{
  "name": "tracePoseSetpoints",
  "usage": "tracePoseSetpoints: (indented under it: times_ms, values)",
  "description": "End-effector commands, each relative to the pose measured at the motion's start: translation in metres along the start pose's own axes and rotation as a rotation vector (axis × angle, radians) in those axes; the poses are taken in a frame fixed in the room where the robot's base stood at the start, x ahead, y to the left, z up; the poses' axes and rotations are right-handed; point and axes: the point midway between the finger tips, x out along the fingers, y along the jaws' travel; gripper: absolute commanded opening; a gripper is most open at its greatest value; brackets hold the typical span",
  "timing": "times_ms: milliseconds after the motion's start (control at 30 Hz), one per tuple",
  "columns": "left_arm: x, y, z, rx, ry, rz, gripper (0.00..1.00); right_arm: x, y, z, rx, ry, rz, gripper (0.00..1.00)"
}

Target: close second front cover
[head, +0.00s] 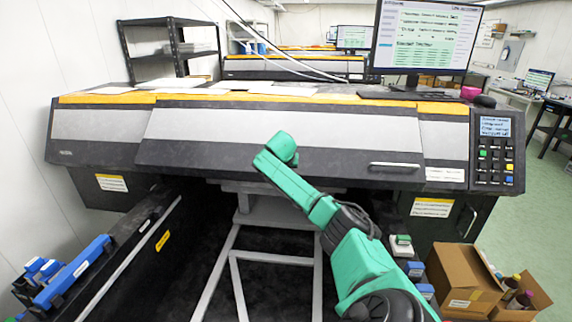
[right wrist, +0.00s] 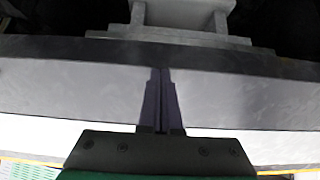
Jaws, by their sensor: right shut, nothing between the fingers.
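The wide middle front cover (head: 300,130) of the large printer has a light upper panel, a dark lower face and a pale handle (head: 394,165) at its lower right. It is swung down across the front; its lower edge sticks out slightly beyond the neighbouring covers, and I cannot tell whether it is fully seated. My green right arm reaches up to its middle, hiding the right gripper in the head view. In the right wrist view the right gripper (right wrist: 162,72) is shut and empty in front of the cover's grey lower face (right wrist: 250,100); contact is unclear. My left gripper is out of view.
A left cover section (head: 95,125) and a right section with a control panel (head: 495,150) flank the cover. Grey frame rails (head: 232,270) lie below. Blue-topped units (head: 75,272) stand at left. An open cardboard box (head: 465,280) sits at lower right. A monitor (head: 425,38) stands above.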

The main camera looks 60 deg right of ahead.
Motion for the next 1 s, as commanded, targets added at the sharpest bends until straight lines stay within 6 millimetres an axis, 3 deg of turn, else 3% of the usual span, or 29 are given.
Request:
tracePoseSetpoints:
  times_ms: [33, 200, 500, 700, 1000]
  values:
    - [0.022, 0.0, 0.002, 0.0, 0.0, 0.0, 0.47, 0.022, 0.0, 0.014, -0.005, 0.031, 0.002, 0.0]
    - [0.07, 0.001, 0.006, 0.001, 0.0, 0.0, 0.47, 0.065, 0.0, 0.017, -0.002, 0.158, 0.001, 0.0]
    - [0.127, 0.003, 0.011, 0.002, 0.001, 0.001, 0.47, 0.104, 0.0, 0.008, -0.001, 0.301, 0.0, 0.0]
    - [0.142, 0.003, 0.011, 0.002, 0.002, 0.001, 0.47, 0.113, 0.0, 0.002, -0.002, 0.344, 0.0, 0.0]
    - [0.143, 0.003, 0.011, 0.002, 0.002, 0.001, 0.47, 0.114, 0.0, -0.002, -0.005, 0.358, 0.0, 0.0]
